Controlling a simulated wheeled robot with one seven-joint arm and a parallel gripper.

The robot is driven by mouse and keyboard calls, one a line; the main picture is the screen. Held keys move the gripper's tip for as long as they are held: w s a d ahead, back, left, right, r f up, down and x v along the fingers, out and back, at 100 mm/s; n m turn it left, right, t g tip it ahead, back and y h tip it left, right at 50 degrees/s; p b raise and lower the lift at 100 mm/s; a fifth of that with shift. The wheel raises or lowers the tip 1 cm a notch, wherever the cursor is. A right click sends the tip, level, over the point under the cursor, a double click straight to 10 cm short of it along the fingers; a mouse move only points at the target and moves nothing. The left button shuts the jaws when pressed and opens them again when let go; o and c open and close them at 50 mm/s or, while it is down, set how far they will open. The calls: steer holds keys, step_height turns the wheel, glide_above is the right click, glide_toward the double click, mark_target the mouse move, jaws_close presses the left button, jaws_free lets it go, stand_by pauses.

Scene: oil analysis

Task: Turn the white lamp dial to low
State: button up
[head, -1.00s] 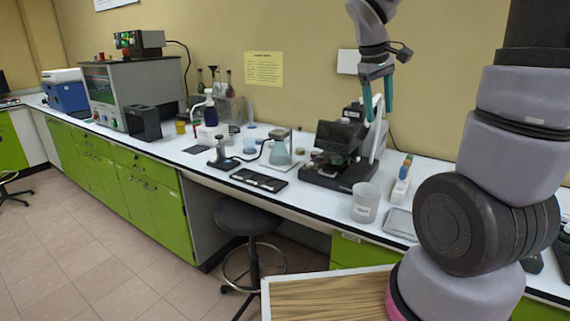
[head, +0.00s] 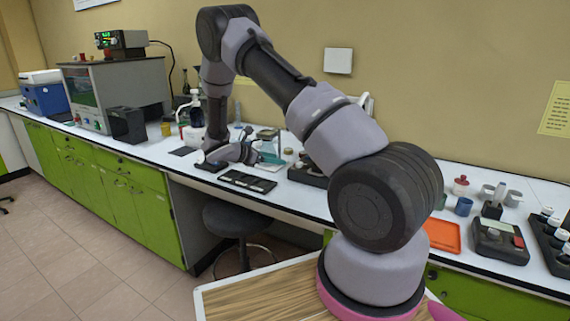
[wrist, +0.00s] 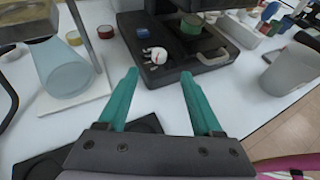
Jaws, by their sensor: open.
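The white dial (wrist: 157,55) is a small round knob with a red mark on the front of the black microscope base (wrist: 165,72) in the wrist view. My gripper (wrist: 159,74) is open and empty, its two teal fingers pointing toward the dial. The dial appears between and beyond the fingertips, apart from them. In the head view my gripper (head: 268,149) is low over the bench, left of the microscope base (head: 303,174). My arm hides most of the microscope there, and the dial cannot be made out.
A conical flask (wrist: 64,72) on a white stand is close to the left of my fingers. A grey beaker (wrist: 291,70) stands to the right. A black flat tray (head: 248,181) lies near the bench's front edge. Bare white bench shows between my fingers.

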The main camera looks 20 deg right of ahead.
mark_target(298, 163)
steer(key=x, duration=1)
steer(key=shift+w+d+f, duration=0.1)
steer(key=shift+d, duration=0.2)
jaws_close()
